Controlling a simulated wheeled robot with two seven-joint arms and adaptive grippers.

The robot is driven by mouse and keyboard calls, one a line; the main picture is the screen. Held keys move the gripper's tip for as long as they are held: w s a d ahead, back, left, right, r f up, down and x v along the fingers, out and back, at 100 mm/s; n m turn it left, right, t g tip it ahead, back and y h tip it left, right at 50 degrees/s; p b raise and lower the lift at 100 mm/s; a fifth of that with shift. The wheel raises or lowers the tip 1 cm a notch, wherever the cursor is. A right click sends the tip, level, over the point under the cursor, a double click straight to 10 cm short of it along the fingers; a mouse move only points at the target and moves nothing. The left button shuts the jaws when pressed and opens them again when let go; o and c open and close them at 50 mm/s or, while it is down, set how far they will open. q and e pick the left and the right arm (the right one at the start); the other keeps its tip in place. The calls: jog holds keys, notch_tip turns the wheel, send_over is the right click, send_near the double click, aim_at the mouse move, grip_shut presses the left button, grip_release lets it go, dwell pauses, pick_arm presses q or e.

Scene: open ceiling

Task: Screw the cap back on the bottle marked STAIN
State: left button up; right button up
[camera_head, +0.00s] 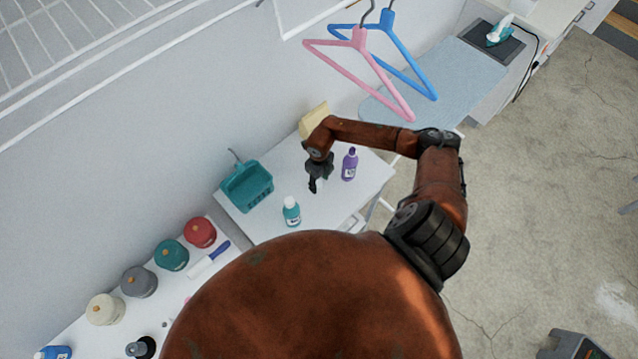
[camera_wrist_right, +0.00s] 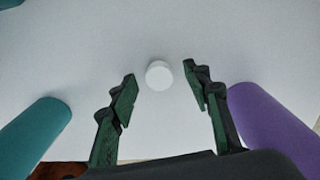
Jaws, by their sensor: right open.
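A small round white cap (camera_wrist_right: 159,75) lies on the white table in the right wrist view, just beyond and between my fingertips. My right gripper (camera_wrist_right: 160,88) is open and empty above it; it also shows in the head view (camera_head: 315,186), pointing down. A purple bottle (camera_head: 349,166) with a narrow top stands right of the gripper, and at the right of the wrist view (camera_wrist_right: 268,130). A teal bottle (camera_head: 291,212) with a white top stands nearer, and at the left of the wrist view (camera_wrist_right: 38,135). Label words are too small to read. My left gripper is out of view.
A teal basket (camera_head: 247,188) stands at the table's left. A pale yellow object (camera_head: 312,119) is behind my wrist. Several lidded jars, including a red one (camera_head: 200,232), line the nearer-left counter. Pink (camera_head: 358,40) and blue (camera_head: 388,22) hangers hang above. The table (camera_head: 330,212) is bare between the bottles.

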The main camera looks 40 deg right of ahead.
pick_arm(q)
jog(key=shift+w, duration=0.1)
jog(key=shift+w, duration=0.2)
pick_arm(e)
jog(key=c, duration=0.8)
jog(key=shift+r, duration=0.1)
jog(key=shift+r+b, duration=0.3)
jog(key=shift+r, duration=0.3)
pick_arm(q)
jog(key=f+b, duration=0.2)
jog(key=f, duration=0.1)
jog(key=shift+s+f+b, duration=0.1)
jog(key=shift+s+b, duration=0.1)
jog(key=shift+b, duration=0.1)
pick_arm(e)
jog(key=s+d+r, duration=0.1)
jog(key=s+r, duration=0.6)
jog(key=s, duration=0.2)
jog(key=s+d+r, duration=0.1)
jog(key=s+r, duration=0.3)
jog(key=shift+s+d+r, duration=0.3)
jog(key=shift+s, duration=0.1)
